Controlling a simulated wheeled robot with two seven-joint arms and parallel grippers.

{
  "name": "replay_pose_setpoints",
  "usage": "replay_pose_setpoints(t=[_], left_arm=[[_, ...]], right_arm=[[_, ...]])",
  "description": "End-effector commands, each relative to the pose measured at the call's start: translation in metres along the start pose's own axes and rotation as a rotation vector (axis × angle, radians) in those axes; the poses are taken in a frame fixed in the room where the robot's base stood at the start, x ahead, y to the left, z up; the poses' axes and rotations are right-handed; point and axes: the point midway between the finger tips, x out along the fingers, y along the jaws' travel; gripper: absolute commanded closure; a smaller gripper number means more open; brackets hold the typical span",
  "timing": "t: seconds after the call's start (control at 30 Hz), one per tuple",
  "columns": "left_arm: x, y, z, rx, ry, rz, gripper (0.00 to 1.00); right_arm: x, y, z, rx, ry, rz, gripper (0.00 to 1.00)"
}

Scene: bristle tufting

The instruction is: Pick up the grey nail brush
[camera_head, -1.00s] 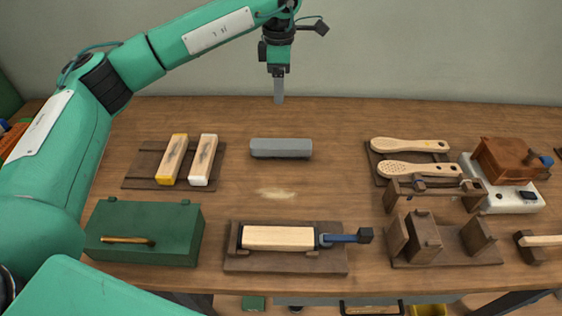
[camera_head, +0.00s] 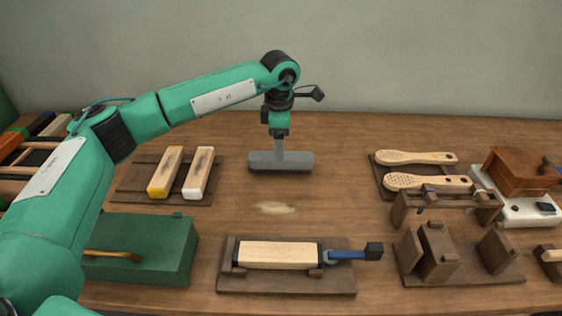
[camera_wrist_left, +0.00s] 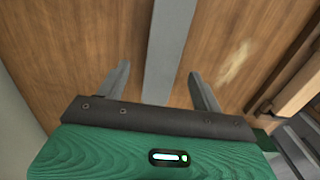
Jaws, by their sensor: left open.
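The grey nail brush (camera_head: 300,162) is a plain grey block lying on the wooden table, towards the back middle in the head view. My left gripper (camera_head: 279,151) points down at the middle of it. In the left wrist view the brush (camera_wrist_left: 168,40) runs between the two open fingers of the gripper (camera_wrist_left: 159,69), with wood showing on both sides between it and the fingers. My right gripper is not in view.
Left of the brush, two wooden blocks (camera_head: 199,172) rest on a dark board. A green box (camera_head: 150,245) and a clamped wooden block (camera_head: 277,254) stand in front. Two wooden paddles (camera_head: 415,157) and fixtures fill the right. The table around the brush is clear.

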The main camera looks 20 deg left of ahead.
Motion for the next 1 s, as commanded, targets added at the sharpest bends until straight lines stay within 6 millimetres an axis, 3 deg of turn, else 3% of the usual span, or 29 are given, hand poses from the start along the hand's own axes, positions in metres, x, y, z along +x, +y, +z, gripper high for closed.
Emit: replay_pose_setpoints(t=[0.17,0.5,0.73,1.0], left_arm=[[0.009,-0.001,0.001,0.001,-0.001,0.0,0.33],[0.053,-0.004,0.004,0.0,-0.001,-0.001,0.33],[0.056,-0.003,0.004,0.001,-0.001,0.001,0.33],[0.056,-0.003,0.004,0.001,-0.001,0.0,0.84]], right_arm=[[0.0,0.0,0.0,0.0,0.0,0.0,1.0],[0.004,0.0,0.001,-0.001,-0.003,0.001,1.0],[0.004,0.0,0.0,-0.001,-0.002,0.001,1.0],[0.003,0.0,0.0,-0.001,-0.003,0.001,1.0]])
